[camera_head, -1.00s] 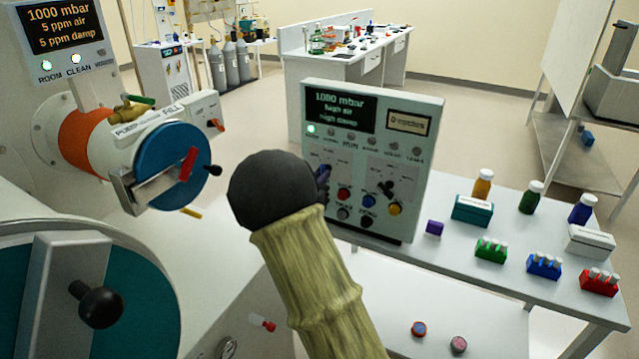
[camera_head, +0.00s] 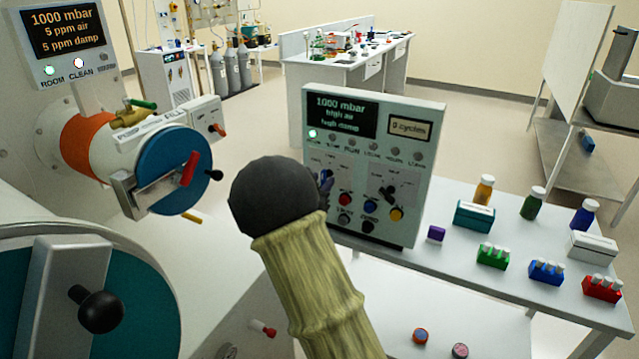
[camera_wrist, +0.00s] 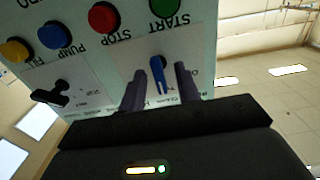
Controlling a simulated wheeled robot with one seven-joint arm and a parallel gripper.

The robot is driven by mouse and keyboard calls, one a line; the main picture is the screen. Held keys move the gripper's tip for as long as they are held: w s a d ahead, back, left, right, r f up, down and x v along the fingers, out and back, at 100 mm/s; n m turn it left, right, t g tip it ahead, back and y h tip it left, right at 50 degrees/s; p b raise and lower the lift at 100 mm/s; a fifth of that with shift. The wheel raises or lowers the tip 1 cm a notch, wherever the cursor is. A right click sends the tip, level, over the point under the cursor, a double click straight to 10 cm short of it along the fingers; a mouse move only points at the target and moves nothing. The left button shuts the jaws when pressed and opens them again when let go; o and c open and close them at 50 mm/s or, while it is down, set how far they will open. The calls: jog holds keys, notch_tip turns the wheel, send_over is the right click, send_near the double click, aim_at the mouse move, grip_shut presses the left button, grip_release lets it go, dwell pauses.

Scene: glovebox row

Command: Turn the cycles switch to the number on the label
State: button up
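The control panel (camera_head: 425,165) stands upright on a white table in the head view. A label (camera_head: 408,127) at its upper right reads a number and "cycles"; the digit is blurred, perhaps 2 or 3. My gripper (camera_wrist: 160,69) is at the panel's left switch, fingers open on either side of a blue pointer knob (camera_wrist: 158,78), with gaps showing. A black switch knob (camera_wrist: 50,95) sits beside it in the wrist view; it also shows in the head view (camera_head: 388,191). The wrist view is upside down, and I cannot read which switch is marked cycles.
Red STOP (camera_wrist: 104,17) and green START (camera_wrist: 165,7) buttons are close to my fingers; blue (camera_wrist: 55,35) and yellow (camera_wrist: 15,50) buttons lie beside them. Bottles and coloured vial racks (camera_head: 493,256) stand right of the panel. The glovebox port (camera_head: 170,170) is at left.

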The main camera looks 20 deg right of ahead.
jog(key=b+v, duration=0.1)
jog(key=v, duration=1.6)
jog(key=shift+a+r, duration=0.1)
jog(key=s+d+n+g+y+p, duration=0.2)
jog(key=s+n+g+y+p, duration=0.2)
jog(key=s, duration=0.6)
jog(key=s+d+n+g+y+p, duration=0.2)
jog(key=s+n+g+y+p, duration=0.2)
jog(key=s, duration=0.6)
jog(key=g+y+p, duration=0.2)
jog(key=y+p, duration=0.1)
jog(key=y, duration=0.1)
jog(key=shift+d+n+y, duration=0.3)
jog(key=shift+d+n, duration=0.1)
